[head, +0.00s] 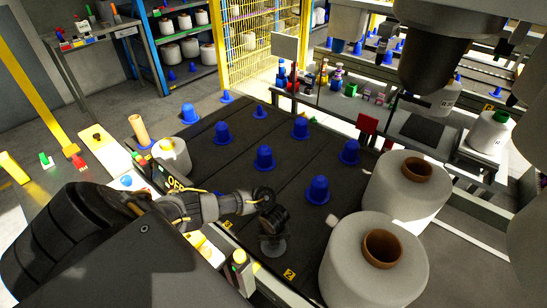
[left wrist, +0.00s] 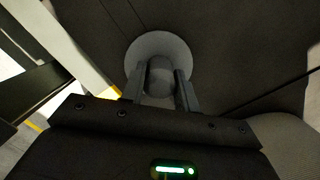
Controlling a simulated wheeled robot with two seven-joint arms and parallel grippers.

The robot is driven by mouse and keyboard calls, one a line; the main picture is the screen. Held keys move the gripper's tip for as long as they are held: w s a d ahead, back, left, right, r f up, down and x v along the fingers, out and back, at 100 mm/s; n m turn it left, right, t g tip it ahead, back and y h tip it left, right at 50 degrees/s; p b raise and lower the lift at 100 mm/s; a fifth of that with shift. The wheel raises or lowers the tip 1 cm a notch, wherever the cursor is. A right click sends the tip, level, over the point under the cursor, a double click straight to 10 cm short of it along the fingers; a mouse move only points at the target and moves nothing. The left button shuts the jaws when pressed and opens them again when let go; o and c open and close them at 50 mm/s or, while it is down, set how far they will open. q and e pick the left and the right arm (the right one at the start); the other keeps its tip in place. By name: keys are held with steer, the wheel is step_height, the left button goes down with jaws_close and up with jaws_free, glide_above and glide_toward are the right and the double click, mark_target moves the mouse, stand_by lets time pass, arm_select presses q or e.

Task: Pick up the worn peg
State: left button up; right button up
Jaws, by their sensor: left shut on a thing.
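The worn peg (left wrist: 150,47) is grey with a wide round flange, unlike the blue pegs around it. In the left wrist view its domed top sits between the two fingers of my left gripper (left wrist: 162,90), which is shut on it. In the head view the gripper (head: 272,232) points down at the near edge of the dark belt, with the grey base of the peg (head: 272,247) below it. I cannot tell whether the base touches the belt. My right gripper is in neither view.
Several blue pegs (head: 264,156) stand on the dark belt (head: 215,158). Two large white yarn bobbins (head: 345,255) (head: 395,195) stand close on the right. A small bobbin (head: 172,160) stands left of the belt. A low rail with coloured items runs along the left side.

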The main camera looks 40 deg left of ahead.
arm_select(q)
step_height(320, 180, up, 10)
steer(key=p, duration=0.3)
steer(key=shift+r, duration=0.1)
